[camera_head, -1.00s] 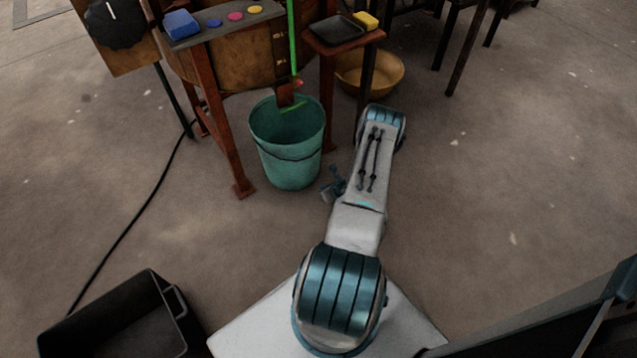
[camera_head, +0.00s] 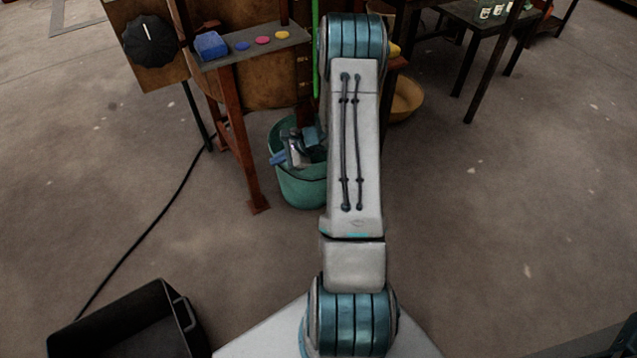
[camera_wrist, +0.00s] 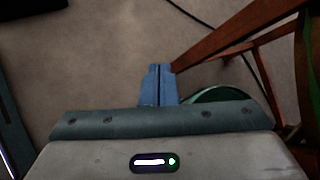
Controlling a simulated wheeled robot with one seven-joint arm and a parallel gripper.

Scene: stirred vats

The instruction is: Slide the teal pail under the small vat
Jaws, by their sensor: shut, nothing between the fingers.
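The teal pail (camera_head: 300,192) stands upright on the floor by the red-brown legs of a wooden vat stand. My arm hides its right side. A brown vat body (camera_head: 265,88) shows behind the stand, largely covered; I cannot tell how far the pail is beneath it. My gripper (camera_head: 276,159) is shut and empty, with its blue fingers at the pail's left rim. The wrist view shows the closed fingers (camera_wrist: 158,78) pointing away, with the pail's green rim (camera_wrist: 218,94) just to their right. I cannot tell whether they touch it.
A stand leg (camera_head: 240,140) is close left of the pail. A black cable (camera_head: 150,222) runs along the floor. A black crate (camera_head: 125,318) lies at the lower left. A yellow basin (camera_head: 405,100) and a dark table (camera_head: 490,22) stand behind right. Floor to the right is open.

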